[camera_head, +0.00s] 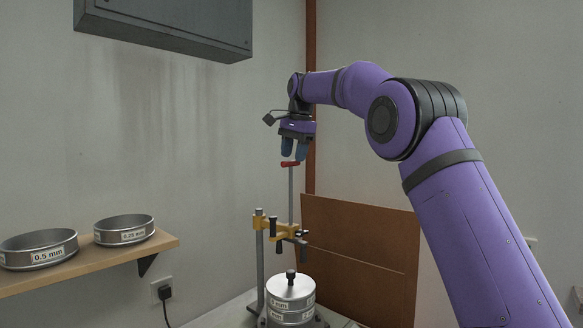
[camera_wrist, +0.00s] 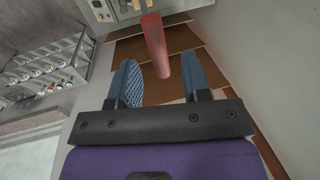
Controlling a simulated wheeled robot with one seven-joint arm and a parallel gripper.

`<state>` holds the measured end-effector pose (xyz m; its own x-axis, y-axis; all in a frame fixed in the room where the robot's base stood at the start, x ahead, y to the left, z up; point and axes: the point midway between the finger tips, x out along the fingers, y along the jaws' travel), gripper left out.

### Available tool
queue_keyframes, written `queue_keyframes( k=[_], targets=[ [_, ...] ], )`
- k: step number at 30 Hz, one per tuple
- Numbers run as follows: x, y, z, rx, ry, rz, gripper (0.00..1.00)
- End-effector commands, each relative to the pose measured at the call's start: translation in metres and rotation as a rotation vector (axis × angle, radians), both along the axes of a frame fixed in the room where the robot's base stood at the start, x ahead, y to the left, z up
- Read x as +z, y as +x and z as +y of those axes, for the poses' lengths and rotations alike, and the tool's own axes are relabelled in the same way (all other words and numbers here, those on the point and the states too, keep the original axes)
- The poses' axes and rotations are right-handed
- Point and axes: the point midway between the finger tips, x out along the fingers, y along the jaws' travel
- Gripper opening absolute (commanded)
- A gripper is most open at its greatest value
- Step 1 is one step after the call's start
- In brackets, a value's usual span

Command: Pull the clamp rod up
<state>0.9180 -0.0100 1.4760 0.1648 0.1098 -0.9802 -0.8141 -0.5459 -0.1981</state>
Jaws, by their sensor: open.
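The clamp rod (camera_head: 291,198) is a thin grey upright rod with a red crossbar handle (camera_head: 290,163) at its top. It passes down through a yellow clamp bracket (camera_head: 271,225) above a stack of metal sieves (camera_head: 290,293). My gripper (camera_head: 294,155) points down just above the handle, its blue fingers open. In the wrist view, the red handle (camera_wrist: 155,45) shows lengthwise, its near end between the open fingertips (camera_wrist: 160,68) and the rest reaching beyond them. I cannot tell whether a finger touches it. The rod is not seen in the wrist view.
A wooden shelf (camera_head: 110,259) at left carries two loose sieves (camera_head: 38,250) (camera_head: 124,230). A grey cabinet (camera_head: 165,24) hangs at upper left. Brown boards (camera_head: 360,245) lean against the wall behind the stand. A support post (camera_head: 260,262) stands left of the rod.

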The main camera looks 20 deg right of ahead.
Motion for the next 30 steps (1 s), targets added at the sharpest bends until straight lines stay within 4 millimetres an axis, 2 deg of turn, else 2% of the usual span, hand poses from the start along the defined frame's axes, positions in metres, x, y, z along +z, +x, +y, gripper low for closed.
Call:
queue_keyframes(
  k=[3, 9, 15, 30],
  targets=[
    [0.022, -0.003, -0.002, 0.000, 0.000, -0.004, 0.44],
    [0.044, -0.006, -0.005, 0.000, 0.001, -0.003, 0.44],
    [0.050, -0.008, -0.005, 0.000, 0.001, -0.001, 0.44],
    [0.052, -0.012, -0.006, 0.006, -0.001, -0.004, 0.44]
  ],
)
